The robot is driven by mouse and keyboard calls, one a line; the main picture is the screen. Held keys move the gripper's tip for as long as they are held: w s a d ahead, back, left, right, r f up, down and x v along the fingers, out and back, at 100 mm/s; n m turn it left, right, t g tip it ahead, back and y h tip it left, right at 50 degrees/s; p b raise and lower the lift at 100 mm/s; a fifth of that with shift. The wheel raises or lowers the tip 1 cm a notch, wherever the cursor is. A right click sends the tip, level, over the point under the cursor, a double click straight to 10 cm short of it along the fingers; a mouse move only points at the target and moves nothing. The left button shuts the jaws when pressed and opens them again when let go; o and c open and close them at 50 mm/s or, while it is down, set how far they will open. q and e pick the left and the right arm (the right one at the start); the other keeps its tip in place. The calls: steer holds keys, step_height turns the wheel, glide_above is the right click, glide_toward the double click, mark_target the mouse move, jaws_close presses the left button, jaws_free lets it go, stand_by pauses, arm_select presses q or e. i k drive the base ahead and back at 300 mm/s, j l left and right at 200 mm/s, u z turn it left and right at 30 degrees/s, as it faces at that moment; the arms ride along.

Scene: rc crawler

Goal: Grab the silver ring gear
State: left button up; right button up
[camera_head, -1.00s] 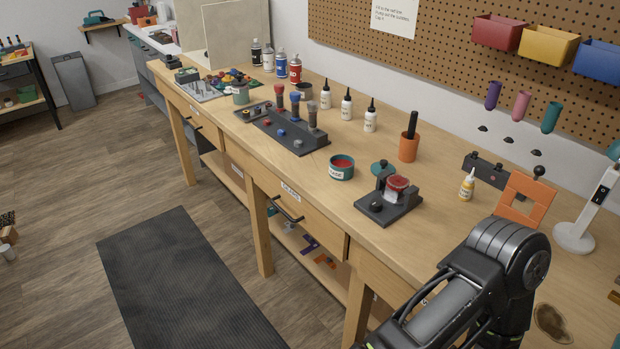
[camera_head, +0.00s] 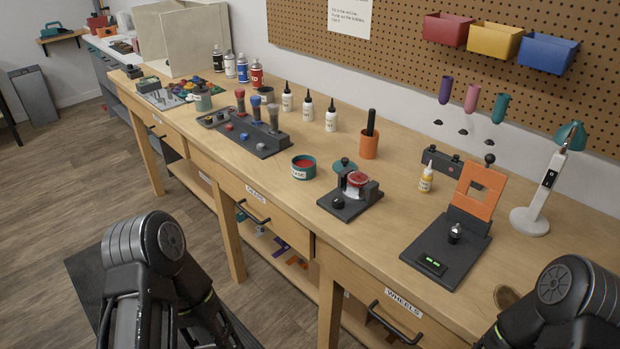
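I cannot make out a silver ring gear anywhere in the head view. A closed drawer with a label that seems to read GEARS (camera_head: 257,192) is in the bench front, with a dark handle (camera_head: 252,213). Small parts lie in a dark tray (camera_head: 152,84) at the bench's far left end, too small to tell apart. My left arm shows at the lower left and my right arm at the lower right. Both grippers are outside the picture.
The wooden bench (camera_head: 300,220) holds a grey stand with a red part (camera_head: 352,192), a green tin (camera_head: 303,168), an orange holder (camera_head: 369,146), bottles, a black fixture with an orange plate (camera_head: 447,244) and a lamp (camera_head: 530,221). A drawer labelled WHEELS (camera_head: 403,303) is closed.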

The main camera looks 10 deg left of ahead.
mark_target(356, 178)
steer(key=i+j, duration=0.1)
steer(key=j, duration=0.35)
steer(key=i+j, duration=0.1)
steer(key=j, duration=0.35)
steer(key=i+j, duration=0.1)
steer(key=j, duration=0.35)
steer(key=i+j, duration=0.1)
steer(key=j, duration=0.4)
steer(key=j+z, duration=0.2)
steer(key=z, duration=1.65)
